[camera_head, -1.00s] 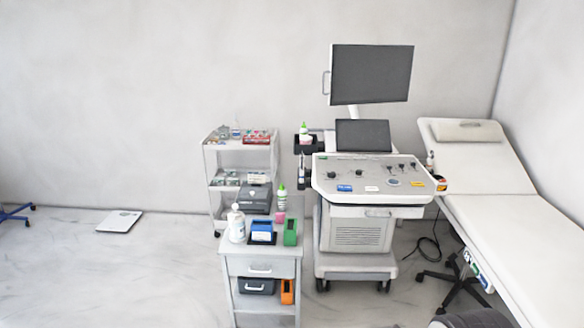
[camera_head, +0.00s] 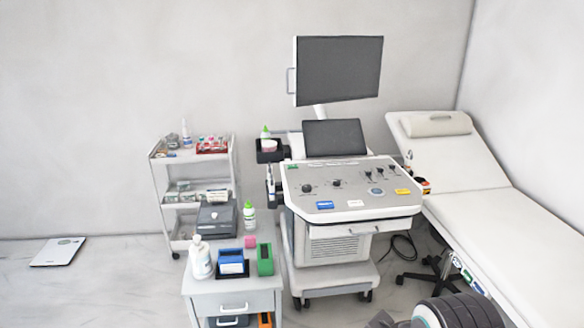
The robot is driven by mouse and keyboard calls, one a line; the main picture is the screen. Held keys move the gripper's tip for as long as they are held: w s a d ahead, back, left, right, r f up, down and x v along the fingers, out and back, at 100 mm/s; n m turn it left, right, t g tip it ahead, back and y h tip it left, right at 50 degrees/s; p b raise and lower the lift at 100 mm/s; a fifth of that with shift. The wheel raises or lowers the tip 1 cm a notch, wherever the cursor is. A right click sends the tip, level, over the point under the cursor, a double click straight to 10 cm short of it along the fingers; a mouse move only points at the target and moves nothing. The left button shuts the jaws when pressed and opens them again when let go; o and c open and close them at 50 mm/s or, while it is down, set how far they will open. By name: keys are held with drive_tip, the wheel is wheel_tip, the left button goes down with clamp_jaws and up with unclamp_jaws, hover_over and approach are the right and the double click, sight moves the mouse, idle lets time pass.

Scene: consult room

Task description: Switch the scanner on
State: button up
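The scanner (camera_head: 345,221) is a white wheeled cart with a grey control panel. Its large monitor (camera_head: 338,70) and smaller tilted screen (camera_head: 334,138) are both dark. The panel carries several black knobs (camera_head: 307,188), a round blue-grey button (camera_head: 376,192), a green patch (camera_head: 293,167) at its top left, and blue, white and yellow labels. I cannot read the labels or tell which control is the power switch. A dark rounded part of my arm (camera_head: 458,311) shows at the bottom right, well short of the panel. My gripper's fingers cannot be made out.
A small white cabinet (camera_head: 233,287) with bottles and boxes stands in front left of the scanner. A shelf trolley (camera_head: 165,205) is behind it. An examination bed (camera_head: 515,225) flanks the right side. A flat scale (camera_head: 58,252) lies on the floor at left, with open floor around it.

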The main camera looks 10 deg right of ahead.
drive_tip(key=shift+c, duration=0.2)
clamp_jaws()
idle(1.3)
